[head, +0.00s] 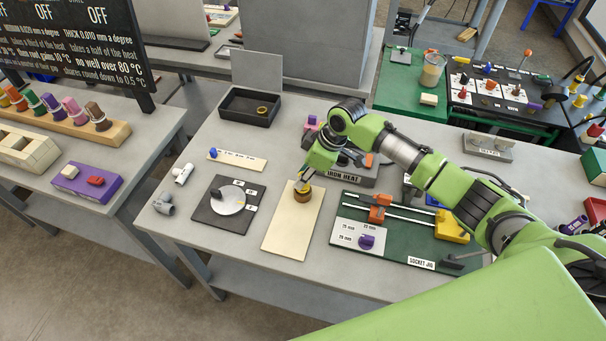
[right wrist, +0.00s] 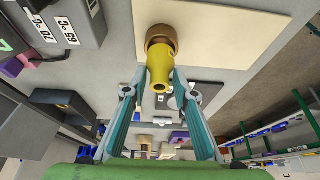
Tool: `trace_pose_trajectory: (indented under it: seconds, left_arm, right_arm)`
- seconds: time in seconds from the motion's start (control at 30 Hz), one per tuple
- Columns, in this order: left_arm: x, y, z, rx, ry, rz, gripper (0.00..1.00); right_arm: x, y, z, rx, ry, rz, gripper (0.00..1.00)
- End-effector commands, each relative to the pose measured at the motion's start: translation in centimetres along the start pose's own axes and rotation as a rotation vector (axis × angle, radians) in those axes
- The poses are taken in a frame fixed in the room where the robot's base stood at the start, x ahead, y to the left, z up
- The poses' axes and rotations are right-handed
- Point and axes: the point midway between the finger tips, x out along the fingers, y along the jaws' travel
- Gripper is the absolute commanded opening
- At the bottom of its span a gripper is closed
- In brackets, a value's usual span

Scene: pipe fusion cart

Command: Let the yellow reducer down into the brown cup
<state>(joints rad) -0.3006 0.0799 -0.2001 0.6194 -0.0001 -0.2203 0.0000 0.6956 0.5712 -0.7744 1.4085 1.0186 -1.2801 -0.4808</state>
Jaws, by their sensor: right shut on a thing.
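The yellow reducer (right wrist: 160,65) is held between the two fingers of my right gripper (right wrist: 160,78), which is shut on it. The brown cup (head: 303,196) stands on the cream board (head: 284,234). In the right wrist view the cup's brown rim (right wrist: 161,34) surrounds the far, wider end of the reducer; how deep it sits inside is hidden. In the head view my right gripper (head: 305,180) is right above the cup, and only a little yellow shows there. My left gripper is not in view.
A dark plate with a white dial (head: 227,202) lies left of the board. The green socket jig (head: 400,248) lies to its right, and the iron heat box (head: 350,177) stands behind. A black open tray (head: 249,107) is at the back left. The table's front edge is close.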

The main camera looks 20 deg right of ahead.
Motion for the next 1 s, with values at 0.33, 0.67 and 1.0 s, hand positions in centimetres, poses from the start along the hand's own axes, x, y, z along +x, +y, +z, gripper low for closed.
trace_pose_trajectory:
  seconds: [0.33, 0.67, 1.0]
  left_arm:
    - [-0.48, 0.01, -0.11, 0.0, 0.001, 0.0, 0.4]
    - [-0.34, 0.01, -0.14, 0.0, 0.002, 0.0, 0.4]
    - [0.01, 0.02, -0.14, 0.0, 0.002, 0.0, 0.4]
  right_arm:
    - [0.0, -0.03, 0.02, 0.0, 0.0, 0.0, 0.1]
    - [0.22, -0.04, 0.1, 0.001, 0.0, 0.0, 0.1]
    - [0.87, -0.04, 0.38, 0.001, -0.001, 0.0, 0.1]
